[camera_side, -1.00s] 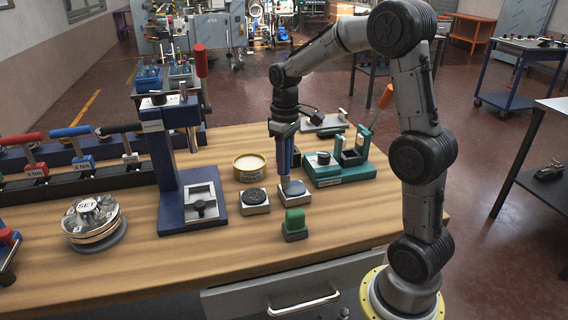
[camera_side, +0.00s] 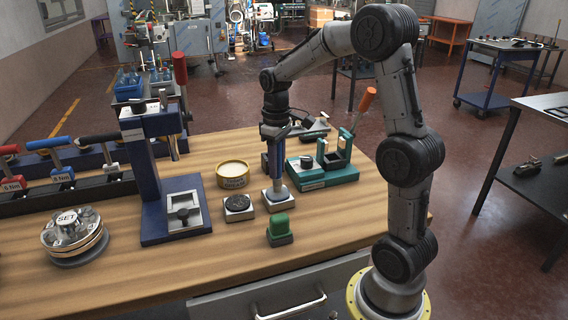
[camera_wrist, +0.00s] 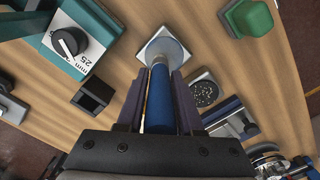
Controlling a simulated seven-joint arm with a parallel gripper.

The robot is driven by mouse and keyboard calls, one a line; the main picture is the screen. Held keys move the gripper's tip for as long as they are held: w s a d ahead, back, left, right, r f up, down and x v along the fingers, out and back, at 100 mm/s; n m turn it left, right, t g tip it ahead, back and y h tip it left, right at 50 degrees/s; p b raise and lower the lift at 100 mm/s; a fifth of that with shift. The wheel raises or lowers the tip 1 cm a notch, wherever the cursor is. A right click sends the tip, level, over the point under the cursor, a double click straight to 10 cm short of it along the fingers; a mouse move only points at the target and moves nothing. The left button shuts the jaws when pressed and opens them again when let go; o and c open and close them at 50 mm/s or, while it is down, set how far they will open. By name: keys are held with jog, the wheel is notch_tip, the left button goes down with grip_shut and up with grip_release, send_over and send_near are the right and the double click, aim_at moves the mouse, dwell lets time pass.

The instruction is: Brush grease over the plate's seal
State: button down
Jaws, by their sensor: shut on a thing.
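My gripper (camera_side: 275,145) is shut on a blue-handled brush (camera_wrist: 160,100) and points it straight down. The brush's lower end is at a small pale square plate (camera_side: 270,199) on the bench. In the wrist view the plate (camera_wrist: 148,56) shows around a round grey-blue area at the brush's end; whether this is the seal or the brush tip is unclear. I cannot tell whether the bristles touch. An open yellow tin of pale grease (camera_side: 233,168) stands behind and left of the plate.
A similar square with a black disc (camera_side: 238,203) sits just left. A green block (camera_side: 280,228) is in front. A teal fixture (camera_side: 340,175) stands to the right and a dark blue press (camera_side: 150,180) to the left.

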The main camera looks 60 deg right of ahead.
jog(key=shift+w+a, duration=1.3)
jog(key=shift+a, duration=0.2)
notch_tip(320, 180, up, 8)
jog(key=shift+s, duration=0.15)
